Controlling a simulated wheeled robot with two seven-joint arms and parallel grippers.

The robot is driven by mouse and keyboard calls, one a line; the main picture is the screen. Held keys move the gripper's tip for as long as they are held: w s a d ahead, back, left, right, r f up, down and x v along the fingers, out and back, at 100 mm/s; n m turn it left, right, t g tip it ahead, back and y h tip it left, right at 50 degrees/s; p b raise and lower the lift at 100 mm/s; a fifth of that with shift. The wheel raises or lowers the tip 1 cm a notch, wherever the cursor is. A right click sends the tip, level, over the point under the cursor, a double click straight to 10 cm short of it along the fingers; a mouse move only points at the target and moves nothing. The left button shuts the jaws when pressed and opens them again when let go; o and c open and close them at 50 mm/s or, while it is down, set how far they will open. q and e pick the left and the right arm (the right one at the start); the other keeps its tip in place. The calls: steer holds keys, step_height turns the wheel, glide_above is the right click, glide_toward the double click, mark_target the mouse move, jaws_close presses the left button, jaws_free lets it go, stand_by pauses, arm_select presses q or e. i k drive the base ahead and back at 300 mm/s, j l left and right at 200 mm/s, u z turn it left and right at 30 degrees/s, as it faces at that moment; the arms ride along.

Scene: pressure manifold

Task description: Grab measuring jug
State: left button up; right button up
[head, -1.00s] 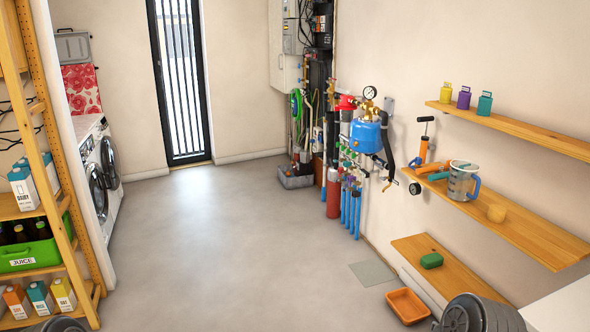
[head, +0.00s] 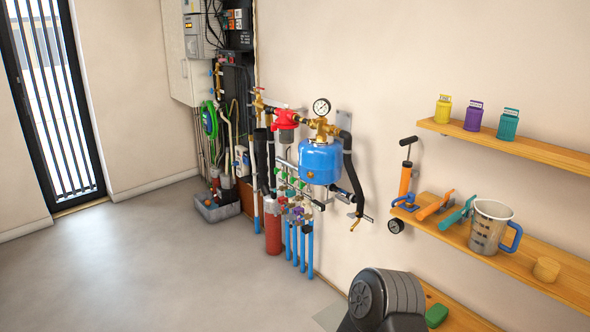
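The measuring jug (head: 490,228) is a clear grey, see-through cup with a blue handle on its right side. It stands upright on the middle wooden shelf (head: 550,266) at the right of the head view. A dark grey, ribbed part of my own arm (head: 385,298) shows at the bottom, below and left of the jug and well apart from it. Neither gripper's fingers are in view.
On the jug's shelf, an orange hand pump (head: 405,180), orange and teal tools (head: 457,215) and a round tan block (head: 546,268) stand close by. Small canisters (head: 473,116) sit on the shelf above. The pressure manifold (head: 320,162) hangs left. Open floor (head: 150,270) lies farther left.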

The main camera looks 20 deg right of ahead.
mark_target(492, 220)
steer(key=i+l+z, duration=0.15)
steer(key=i+z, duration=0.2)
steer(key=i, duration=0.25)
steer(key=i+z, duration=0.35)
steer(key=i, duration=0.2)
steer(key=i+j+z, duration=0.15)
steer(key=i+z, duration=0.25)
steer(key=i, duration=0.2)
steer(key=i+z, duration=0.2)
steer(key=z, duration=0.25)
steer(key=i+j+z, duration=0.15)
steer(key=z, duration=0.3)
steer(key=i+j+z, duration=0.25)
steer(key=z, duration=0.2)
steer(key=i+j+z, duration=0.1)
steer(key=z, duration=0.35)
steer(key=i+j+z, duration=0.1)
steer(key=z, duration=0.4)
steer(key=j+z, duration=0.2)
steer(key=z, duration=0.25)
steer(key=i+j+z, duration=0.1)
steer(key=z, duration=0.35)
steer(key=j+z, duration=0.25)
steer(key=z, duration=0.2)
steer(key=j+z, duration=0.2)
steer(key=z, duration=0.3)
steer(key=j+z, duration=0.15)
steer(key=z, duration=0.3)
steer(key=k, duration=0.05)
